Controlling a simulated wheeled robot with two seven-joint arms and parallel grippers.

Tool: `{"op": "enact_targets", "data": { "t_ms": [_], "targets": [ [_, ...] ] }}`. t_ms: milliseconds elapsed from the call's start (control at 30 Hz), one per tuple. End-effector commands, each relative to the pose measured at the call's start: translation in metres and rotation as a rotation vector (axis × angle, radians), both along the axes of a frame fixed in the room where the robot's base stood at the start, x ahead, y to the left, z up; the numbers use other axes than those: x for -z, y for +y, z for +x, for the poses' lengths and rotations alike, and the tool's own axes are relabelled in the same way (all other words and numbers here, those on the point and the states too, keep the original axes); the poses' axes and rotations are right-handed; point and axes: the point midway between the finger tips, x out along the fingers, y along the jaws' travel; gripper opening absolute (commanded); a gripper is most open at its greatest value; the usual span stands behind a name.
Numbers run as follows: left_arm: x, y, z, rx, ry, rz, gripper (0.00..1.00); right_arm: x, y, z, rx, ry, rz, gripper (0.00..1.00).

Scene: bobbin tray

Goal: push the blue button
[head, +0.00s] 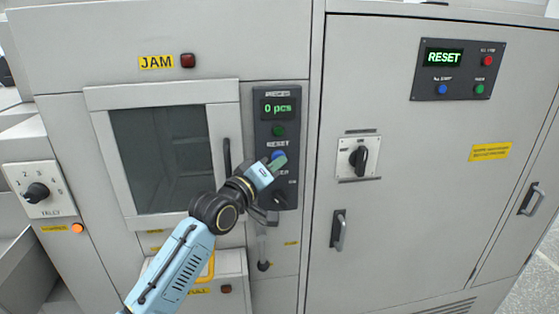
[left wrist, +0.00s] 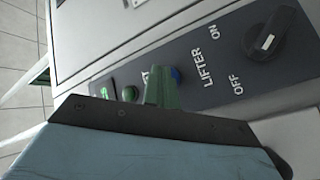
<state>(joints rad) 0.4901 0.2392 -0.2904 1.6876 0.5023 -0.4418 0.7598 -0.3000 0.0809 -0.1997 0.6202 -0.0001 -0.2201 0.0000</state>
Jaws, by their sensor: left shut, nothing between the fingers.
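A blue button (head: 276,155) sits on the dark narrow control panel (head: 265,118), below a green button and the word RESET. My left gripper (head: 279,163) is shut and empty, with its green fingertips at this button and partly covering it. In the left wrist view the blue button (left wrist: 177,73) shows just beside the green fingers (left wrist: 161,90). I cannot tell whether they touch it. Another small blue button (head: 442,89) is on the upper right panel. My right gripper is not in view.
The narrow panel also has a green button (head: 279,131) and a LIFTER ON/OFF knob (left wrist: 270,38) close to the gripper. A window door with a dark handle (head: 227,157) is just left. A rotary switch (head: 359,157) is on the cabinet to the right.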

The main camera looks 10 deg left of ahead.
Motion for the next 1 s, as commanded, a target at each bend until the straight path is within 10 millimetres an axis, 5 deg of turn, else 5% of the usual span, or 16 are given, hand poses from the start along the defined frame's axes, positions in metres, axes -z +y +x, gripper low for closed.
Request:
{"op": "enact_targets", "data": {
  "t_ms": [1000],
  "targets": [
    [-0.001,-0.008,-0.021,-0.001,0.001,-0.001,0.0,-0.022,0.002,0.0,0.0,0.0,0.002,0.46]
  ]
}}
